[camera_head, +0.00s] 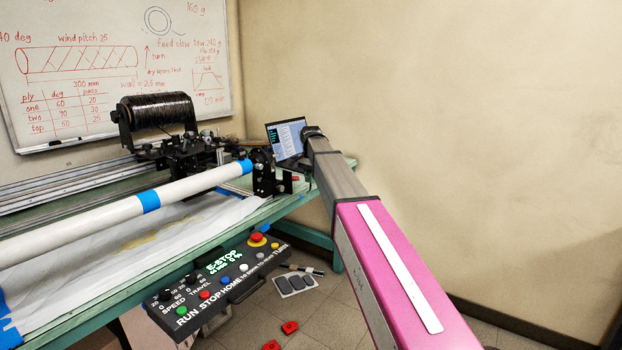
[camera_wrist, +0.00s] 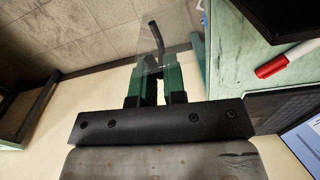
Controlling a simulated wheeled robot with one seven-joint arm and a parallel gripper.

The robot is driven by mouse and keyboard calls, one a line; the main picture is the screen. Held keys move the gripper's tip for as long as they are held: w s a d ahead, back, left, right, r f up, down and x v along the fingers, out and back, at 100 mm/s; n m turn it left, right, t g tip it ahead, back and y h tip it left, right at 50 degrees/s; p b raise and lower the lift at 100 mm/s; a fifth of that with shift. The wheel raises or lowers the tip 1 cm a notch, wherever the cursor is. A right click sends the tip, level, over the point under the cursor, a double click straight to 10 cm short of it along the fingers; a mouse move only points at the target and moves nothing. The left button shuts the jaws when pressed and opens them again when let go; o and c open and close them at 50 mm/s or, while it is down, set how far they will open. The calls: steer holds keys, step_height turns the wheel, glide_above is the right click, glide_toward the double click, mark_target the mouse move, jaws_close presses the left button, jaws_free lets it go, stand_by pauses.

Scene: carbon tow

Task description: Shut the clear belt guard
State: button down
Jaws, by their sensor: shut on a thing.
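My gripper (camera_wrist: 158,82) shows in the wrist view with its two green fingers close together. The fingers are shut on the edge of a clear panel, which looks like the clear belt guard (camera_wrist: 176,42). A dark bent rod (camera_wrist: 157,38) shows at the panel, beyond the fingertips. The panel lies beside the green table edge. In the head view my arm reaches to the table's far right end, and it hides the gripper and the guard there. How far the guard stands open cannot be told.
The green table (camera_wrist: 237,55) is close on the right in the wrist view, with a red-capped marker (camera_wrist: 282,61) on it. A laptop (camera_head: 287,139) stands by my wrist. The winder's white tube (camera_head: 100,217) and control box (camera_head: 222,281) are to the left. Red pieces (camera_head: 289,327) lie on the floor.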

mark_target(307, 180)
steer(key=m, duration=0.1)
steer(key=s+m, duration=0.1)
steer(key=m, duration=0.1)
steer(key=shift+s+a+r, duration=0.1)
steer(key=shift+s+a, duration=0.2)
steer(key=shift+a, duration=0.1)
steer(key=m, duration=0.1)
steer(key=s+a+m, duration=0.1)
steer(key=shift+s+m, duration=0.2)
steer(key=shift+m, duration=0.1)
steer(key=m, duration=0.1)
steer(key=s+a+m, duration=0.1)
steer(key=m, duration=0.1)
steer(key=shift+s+a, duration=0.15)
steer(key=shift+a, duration=0.05)
steer(key=shift+s+a+m, duration=0.2)
steer(key=shift+a+m, duration=0.15)
steer(key=shift+m, duration=0.35)
steer(key=shift+s+a+m, duration=0.15)
steer(key=shift+a+m, duration=0.2)
steer(key=shift+m, duration=0.35)
steer(key=c, duration=1.2)
jaws_free()
steer(key=shift+c, duration=0.2)
steer(key=shift+s, duration=0.1)
